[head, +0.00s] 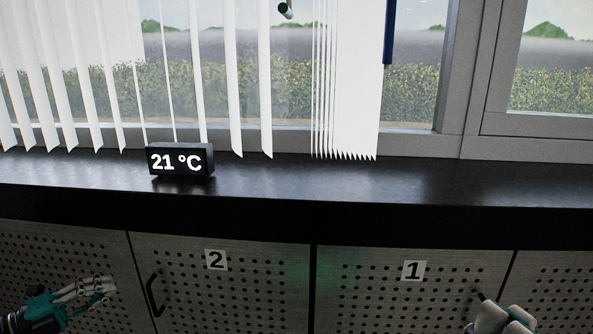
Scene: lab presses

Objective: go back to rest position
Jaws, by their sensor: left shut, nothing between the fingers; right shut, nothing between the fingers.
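My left gripper (99,287) is at the lower left of the head view, in front of the perforated cabinet front left of door 2. It is shut and empty. My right gripper (503,318) is at the bottom right edge, in front of door 1, and only its upper part shows. It is shut and holds nothing. Both grippers are below the dark window sill and apart from each other.
A black display reading 21 °C (180,160) stands on the dark sill (400,185). White vertical blinds (345,90) hang before the window. Perforated cabinet doors 2 (250,285) and 1 (380,290) are closed. Door 2 has a dark handle (153,295). The sill's right side is clear.

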